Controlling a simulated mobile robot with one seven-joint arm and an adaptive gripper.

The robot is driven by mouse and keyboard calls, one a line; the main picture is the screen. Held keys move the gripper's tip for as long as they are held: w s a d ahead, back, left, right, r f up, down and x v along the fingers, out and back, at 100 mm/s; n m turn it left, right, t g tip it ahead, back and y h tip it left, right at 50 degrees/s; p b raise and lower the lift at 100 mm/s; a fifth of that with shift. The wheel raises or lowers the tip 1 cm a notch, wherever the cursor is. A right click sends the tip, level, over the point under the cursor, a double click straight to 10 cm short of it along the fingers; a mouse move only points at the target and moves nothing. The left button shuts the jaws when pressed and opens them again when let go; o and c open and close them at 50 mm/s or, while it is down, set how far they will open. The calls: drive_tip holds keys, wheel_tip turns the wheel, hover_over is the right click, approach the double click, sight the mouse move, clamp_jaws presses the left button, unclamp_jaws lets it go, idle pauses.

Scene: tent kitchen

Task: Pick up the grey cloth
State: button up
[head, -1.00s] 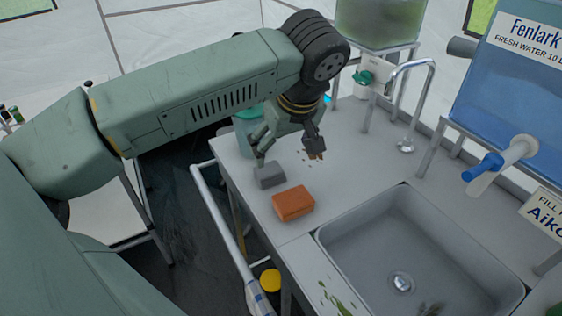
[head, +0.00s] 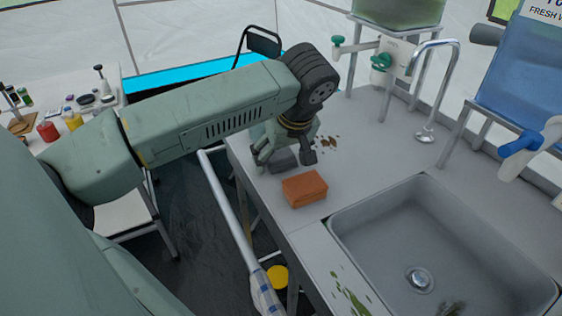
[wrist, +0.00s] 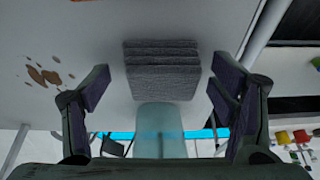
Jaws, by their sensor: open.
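The grey cloth (head: 284,161) lies folded in a thick block on the grey counter, near its left edge, partly hidden by my gripper in the head view. In the wrist view the cloth (wrist: 162,68) shows its stacked folds, ahead of and between the fingers. My gripper (head: 285,157) is open, its fingers spread to either side of the cloth. In the wrist view the gripper (wrist: 158,88) has nothing between its pads that I can see held. Whether a finger touches the cloth I cannot tell.
An orange-brown block (head: 304,188) lies close in front of the cloth. The sink (head: 440,245) is to the right, with a tap (head: 428,125) behind it. Brown stains (head: 327,142) mark the counter. A white rail (head: 228,210) runs along the counter's left side.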

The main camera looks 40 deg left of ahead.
sight(281, 155)
drive_tip(key=shift+r, duration=0.1)
drive_tip(key=shift+c, duration=0.5)
drive_tip(key=c, duration=0.9)
drive_tip(key=shift+c, duration=0.2)
wheel_tip(281, 155, up, 10)
drive_tip(key=p, duration=0.6)
drive_tip(key=o, duration=0.3)
drive_tip(key=c, duration=0.4)
drive_tip(key=shift+s, duration=0.1)
